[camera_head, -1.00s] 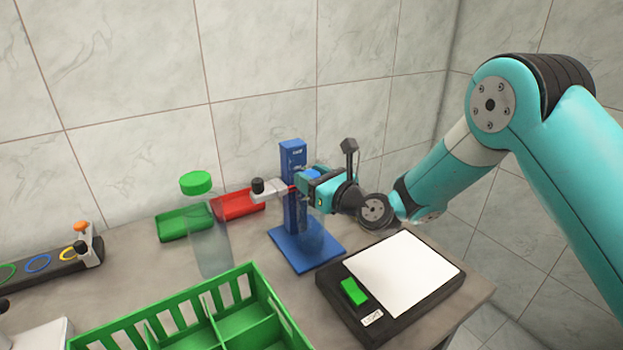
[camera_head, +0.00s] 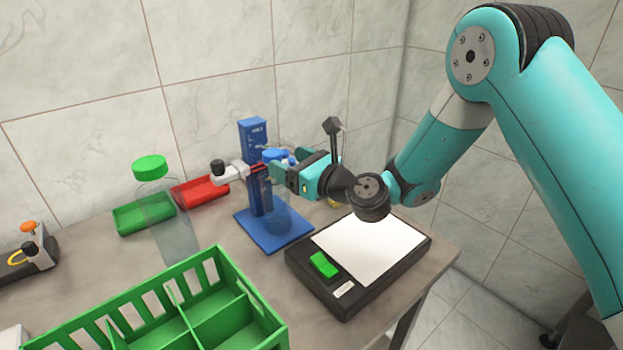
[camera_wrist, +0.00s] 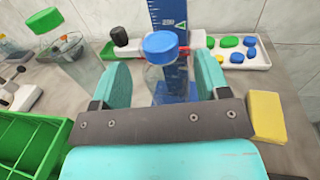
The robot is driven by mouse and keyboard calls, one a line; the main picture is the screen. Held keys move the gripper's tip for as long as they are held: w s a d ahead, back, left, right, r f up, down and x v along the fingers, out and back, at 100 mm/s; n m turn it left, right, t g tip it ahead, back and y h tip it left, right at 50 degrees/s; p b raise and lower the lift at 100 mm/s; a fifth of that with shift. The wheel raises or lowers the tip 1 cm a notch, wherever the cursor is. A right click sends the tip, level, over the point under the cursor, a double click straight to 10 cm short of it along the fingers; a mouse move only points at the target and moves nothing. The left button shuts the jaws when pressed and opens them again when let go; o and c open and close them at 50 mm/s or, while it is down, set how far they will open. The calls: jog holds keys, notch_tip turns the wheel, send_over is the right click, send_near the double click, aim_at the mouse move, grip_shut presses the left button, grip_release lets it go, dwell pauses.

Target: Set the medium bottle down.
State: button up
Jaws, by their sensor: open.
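The medium bottle, clear with a blue cap (camera_wrist: 160,47), stands upright on the blue stand base (camera_head: 248,232), in front of the blue column (camera_head: 254,150). Its clear body (camera_head: 278,214) shows below my gripper in the head view. My gripper (camera_wrist: 160,82) is open, with one teal finger on each side of the bottle. In the wrist view a gap shows between the left finger and the bottle; the right finger also looks apart from it. In the head view my gripper (camera_head: 280,172) partly covers the bottle's upper part.
A tall clear bottle with a green cap (camera_head: 150,168) stands left. Green (camera_head: 130,221) and red (camera_head: 200,192) trays lie behind. A divided green crate (camera_head: 175,300) is in front. A black scale (camera_head: 335,300) stands right. A yellow block (camera_wrist: 266,116) lies right of my gripper.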

jog(key=b+v, duration=0.2)
jog(key=v, duration=0.5)
jog(key=s+a+r+n+g+y, duration=0.1)
jog(key=s+a+r+n+g, duration=0.1)
jog(key=s+n+g, duration=0.5)
jog(key=s+a+r+n+g, duration=0.1)
jog(key=s+a+r+n, duration=0.2)
jog(key=n, duration=0.7)
jog(key=s+d+f+n+g+h, duration=0.1)
jog(key=s+d+n+g+h, duration=0.3)
jog(key=s+d+n+h, duration=0.5)
jog(key=s+d+n, duration=0.5)
jog(key=s+n, duration=0.3)
jog(key=s, duration=0.1)
jog(key=shift+f+g+h, duration=0.2)
jog(key=shift+g+h, duration=0.1)
jog(key=shift+g, duration=0.1)
